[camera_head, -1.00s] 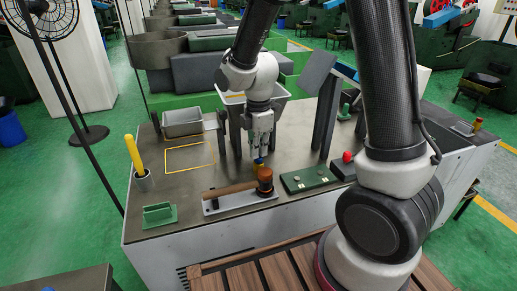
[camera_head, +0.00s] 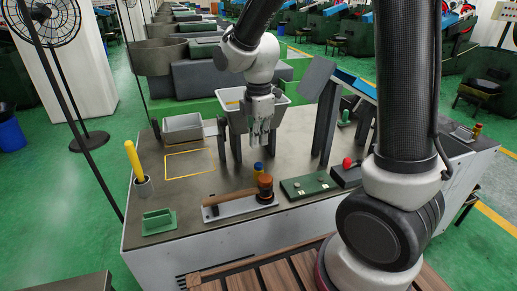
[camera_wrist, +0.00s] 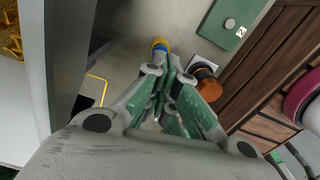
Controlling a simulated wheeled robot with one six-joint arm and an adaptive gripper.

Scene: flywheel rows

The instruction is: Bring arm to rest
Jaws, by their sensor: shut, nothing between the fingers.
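My gripper (camera_head: 263,138) points down above the workbench (camera_head: 225,182) and is shut with nothing in it. It also shows in the wrist view (camera_wrist: 168,110), with its green-padded fingers together. Below its tips stands a small blue and yellow piece (camera_head: 258,168), which shows in the wrist view (camera_wrist: 160,46) beyond the fingers and apart from them.
A grey bin (camera_head: 183,127) stands behind a yellow outlined square (camera_head: 188,164). A yellow-handled tool stands in a cup (camera_head: 143,187) at left, near a green holder (camera_head: 159,222). A green panel (camera_head: 309,185) and a red button (camera_head: 347,162) lie to the right.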

